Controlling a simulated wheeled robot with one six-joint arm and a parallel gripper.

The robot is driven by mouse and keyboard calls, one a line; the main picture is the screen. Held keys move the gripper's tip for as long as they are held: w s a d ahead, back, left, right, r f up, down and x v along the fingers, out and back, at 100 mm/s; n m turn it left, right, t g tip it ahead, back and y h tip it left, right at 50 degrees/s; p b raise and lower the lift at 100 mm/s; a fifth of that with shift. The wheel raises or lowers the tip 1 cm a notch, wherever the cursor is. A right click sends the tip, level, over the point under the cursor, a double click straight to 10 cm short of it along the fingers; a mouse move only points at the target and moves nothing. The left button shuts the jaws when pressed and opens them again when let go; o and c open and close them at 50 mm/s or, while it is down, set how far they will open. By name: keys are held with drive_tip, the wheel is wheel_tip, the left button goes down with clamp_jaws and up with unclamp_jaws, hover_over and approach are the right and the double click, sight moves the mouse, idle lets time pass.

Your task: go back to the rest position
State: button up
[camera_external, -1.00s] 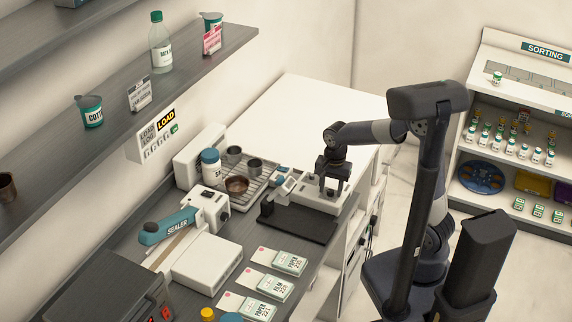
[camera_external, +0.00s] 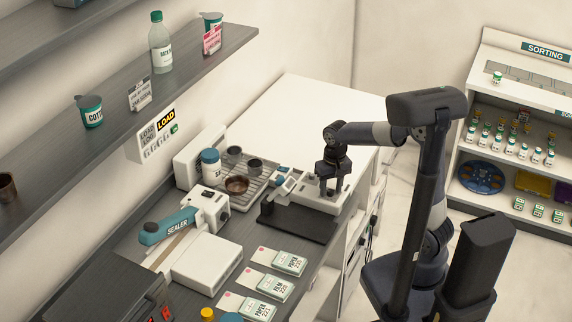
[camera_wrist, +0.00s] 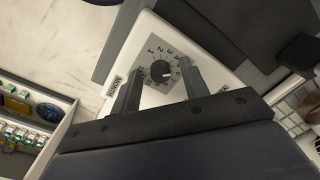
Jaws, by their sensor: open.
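My gripper (camera_external: 328,188) is over the white device at the right end of the grey counter, its fingers pointing down. In the wrist view my gripper (camera_wrist: 155,85) is open, with its two fingers apart. A black round dial (camera_wrist: 160,70) with numbers around it shows between and beyond the fingertips, on the white device (camera_wrist: 135,48). Nothing is held between the fingers. Whether the fingertips touch the dial or the panel I cannot tell. In the external view the gripper hides the dial.
A black mat (camera_external: 300,222) lies in front of the device. A sealer (camera_external: 170,226) and paper packets (camera_external: 290,262) are nearer. A sorting shelf (camera_external: 520,120) stands at right.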

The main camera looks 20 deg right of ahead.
drive_tip(key=shift+n, duration=0.5)
drive_tip(key=shift+o, duration=0.3)
